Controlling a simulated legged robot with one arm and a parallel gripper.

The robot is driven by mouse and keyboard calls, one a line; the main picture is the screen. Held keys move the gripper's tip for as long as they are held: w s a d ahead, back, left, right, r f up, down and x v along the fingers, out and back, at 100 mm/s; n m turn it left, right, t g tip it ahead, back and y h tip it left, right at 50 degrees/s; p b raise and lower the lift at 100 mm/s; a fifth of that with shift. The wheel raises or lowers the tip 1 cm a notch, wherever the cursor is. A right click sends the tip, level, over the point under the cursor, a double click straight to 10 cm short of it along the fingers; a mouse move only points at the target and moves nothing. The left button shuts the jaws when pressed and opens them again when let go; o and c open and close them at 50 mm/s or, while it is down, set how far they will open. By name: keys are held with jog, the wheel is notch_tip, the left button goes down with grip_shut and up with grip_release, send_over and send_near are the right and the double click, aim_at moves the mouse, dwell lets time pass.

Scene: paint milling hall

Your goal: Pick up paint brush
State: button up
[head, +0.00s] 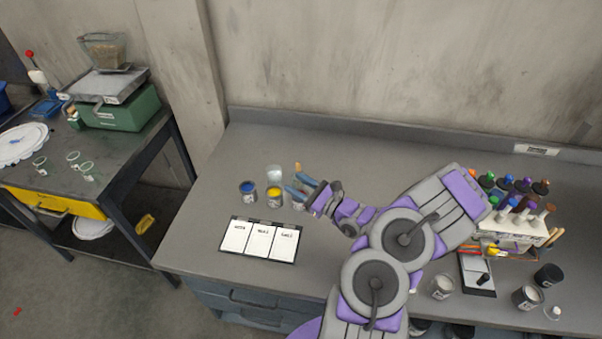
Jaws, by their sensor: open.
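A paint brush (298,167) shows only as a small orange-brown tip on the workbench, just beyond my gripper. The rest of it is hidden, and it seems to stand upright in a small jar (298,205) partly behind my fingers. I cannot tell whether either finger touches the brush.
A blue paint can (248,194), a yellow paint can (274,197) and a clear glass (274,174) stand close left of my gripper. A labelled three-card board (258,240) lies in front. Bottles in a rack (512,227) stand right. The bench's back middle is clear.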

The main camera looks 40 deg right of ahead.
jog(key=s+d+f+m+h, duration=0.5)
jog(key=d+f+h, duration=0.1)
send_near(298, 167)
jog(key=d, duration=0.1)
jog(key=shift+m, duration=0.3)
jog(key=w, duration=0.1)
jog(key=w+b, duration=0.1)
jog(key=w, duration=0.2)
jog(key=shift+w+a, duration=0.4)
jog(key=w, duration=0.1)
jog(key=w+d+b, duration=0.1)
jog(key=w, duration=0.3)
jog(key=shift+w+d+f+b, duration=0.15)
jog(key=shift+d+b, duration=0.1)
jog(key=shift+b, duration=0.15)
jog(key=shift+w+a, duration=0.1)
jog(key=shift+w, duration=0.2)
jog(key=shift+a+r+h, duration=0.3)
jog(key=shift+a+r, duration=0.05)
jog(key=shift+a, duration=0.1)
jog(key=shift+d+f, duration=0.15)
jog(key=shift+d, duration=0.35)
jog(key=c, duration=0.7)
grip_shut()
jog(key=shift+a, duration=0.25)
